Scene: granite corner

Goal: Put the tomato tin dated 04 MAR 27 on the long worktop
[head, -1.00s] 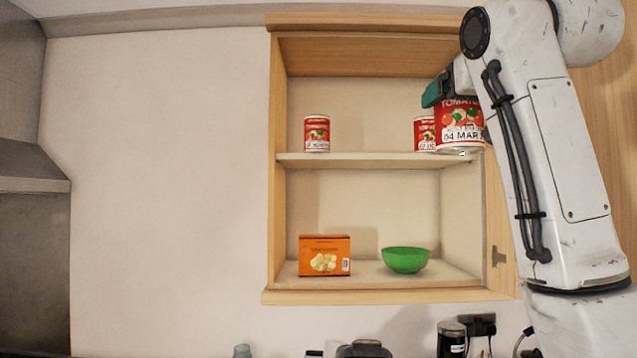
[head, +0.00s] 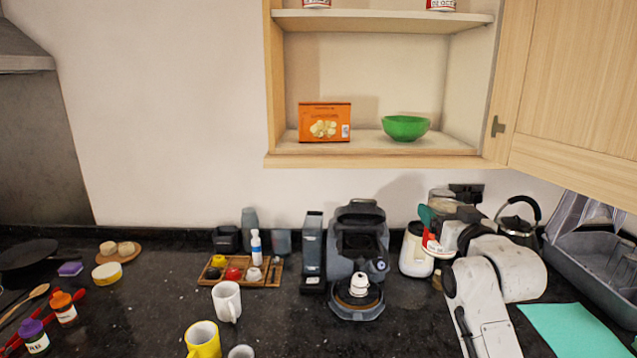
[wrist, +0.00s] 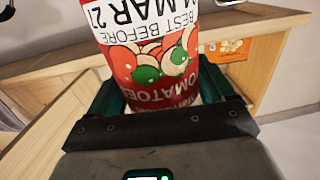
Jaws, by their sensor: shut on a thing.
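My gripper (head: 428,222) is shut on the red tomato tin (head: 431,246), in front of the wall above the back right of the worktop. In the wrist view, the tin (wrist: 150,62) is clasped between the teal fingers, its label upside down, showing "BEST BEFORE" and part of "MAR 2". The day is cut off there; the earlier head view read "04 MAR". The long worktop (head: 130,320) is dark speckled granite. My arm partly hides the tin's surroundings, and I cannot tell its exact height above the worktop.
Mugs (head: 227,300) stand at the front. Bare granite shows left of centre. The open cupboard (head: 380,160) holds two other tins, a box and a bowl.

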